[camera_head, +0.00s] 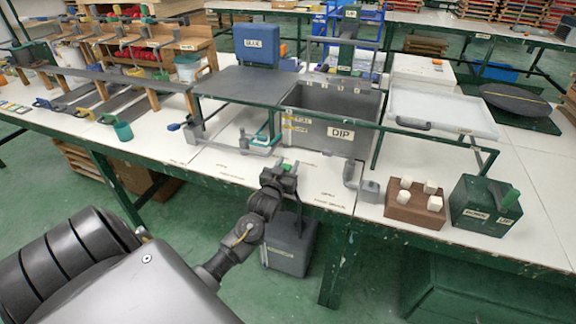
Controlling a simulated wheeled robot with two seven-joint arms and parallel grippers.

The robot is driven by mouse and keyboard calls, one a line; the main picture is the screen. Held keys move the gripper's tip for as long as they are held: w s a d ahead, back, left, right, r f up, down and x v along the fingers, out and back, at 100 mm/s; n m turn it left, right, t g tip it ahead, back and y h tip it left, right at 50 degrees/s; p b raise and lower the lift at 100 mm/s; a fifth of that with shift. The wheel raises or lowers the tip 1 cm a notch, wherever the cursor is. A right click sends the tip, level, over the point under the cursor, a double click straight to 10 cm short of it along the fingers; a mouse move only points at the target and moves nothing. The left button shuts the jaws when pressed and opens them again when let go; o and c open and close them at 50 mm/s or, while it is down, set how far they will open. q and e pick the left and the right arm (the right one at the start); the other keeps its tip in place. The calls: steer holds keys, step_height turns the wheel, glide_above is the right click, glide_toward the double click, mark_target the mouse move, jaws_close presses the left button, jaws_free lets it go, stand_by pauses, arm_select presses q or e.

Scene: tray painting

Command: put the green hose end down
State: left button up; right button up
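My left gripper (284,172) is over the front edge of the white worktable, just in front of the dip tank. Its fingers appear closed around the green hose end (287,167), of which only a small green tip shows above them. A thin dark hose seems to hang from it towards the grey container (290,243) on the floor below. The fingers hide most of the hose end. My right gripper is not in view.
The grey tank marked DIP (335,133) stands behind, inside a green metal frame. A brown block with pale cubes (414,211) and a dark green box with a green lever (484,209) stand at the right. The table's front strip (225,165) is mostly bare.

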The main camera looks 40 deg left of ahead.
arm_select(q)
steer(key=shift+o, duration=1.1)
steer(key=shift+r, duration=0.25)
steer(key=v, duration=1.2)
steer(key=shift+f, duration=0.1)
